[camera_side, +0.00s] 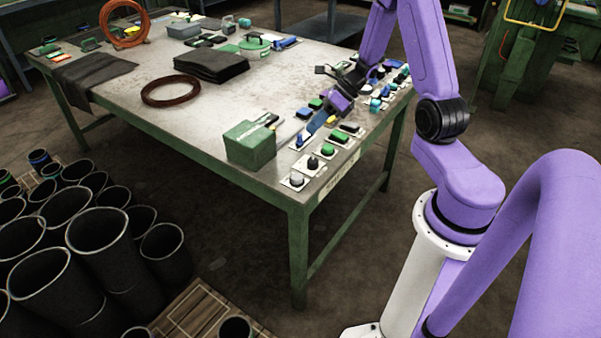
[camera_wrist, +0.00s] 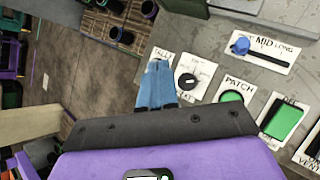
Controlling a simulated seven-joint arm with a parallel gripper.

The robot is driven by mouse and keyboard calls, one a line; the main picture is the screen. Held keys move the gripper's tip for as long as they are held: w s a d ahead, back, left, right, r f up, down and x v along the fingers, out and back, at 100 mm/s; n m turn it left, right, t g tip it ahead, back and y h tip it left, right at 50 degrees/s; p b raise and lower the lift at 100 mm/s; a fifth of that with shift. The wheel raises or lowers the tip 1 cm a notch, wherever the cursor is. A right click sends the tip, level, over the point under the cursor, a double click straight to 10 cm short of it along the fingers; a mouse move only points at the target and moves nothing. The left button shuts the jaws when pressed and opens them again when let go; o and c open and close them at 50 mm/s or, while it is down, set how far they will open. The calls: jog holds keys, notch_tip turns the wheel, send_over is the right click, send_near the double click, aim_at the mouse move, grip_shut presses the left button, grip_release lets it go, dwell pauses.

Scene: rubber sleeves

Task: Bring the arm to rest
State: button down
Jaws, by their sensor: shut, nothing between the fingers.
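My gripper (camera_side: 309,132) is a purple hand with blue fingers, above the row of controls along the table's right edge in the side view. In the wrist view the blue fingers of my gripper (camera_wrist: 154,68) are together with nothing held between them.
The wrist view shows a green PATCH button (camera_wrist: 231,98), a green rocker (camera_wrist: 284,121) and a blue slider knob (camera_wrist: 241,45). A green box (camera_side: 250,145) stands near my gripper. The table (camera_side: 130,95) also holds a brown ring (camera_side: 170,101) and black sheets (camera_side: 211,76). Black sleeves (camera_side: 100,235) stand left.

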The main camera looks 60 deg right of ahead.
jog(key=s+a+r+n+g+h, duration=0.1)
jog(key=s+a+r+n+g, duration=0.3)
jog(key=a+n, duration=0.55)
jog(key=s+a+r+n+g, duration=0.3)
jog(key=s+a+n, duration=0.3)
jog(key=a+n, duration=0.3)
jog(key=s+r+n+t+h, duration=0.1)
jog(key=s+r+n+h, duration=0.1)
jog(key=s+n, duration=0.5)
jog(key=s+a+r+n+t+h, duration=0.1)
jog(key=s+r+n+h, duration=0.2)
jog(key=s+n, duration=0.5)
jog(key=shift+n+h, duration=0.4)
jog(key=shift+n, duration=4.55)
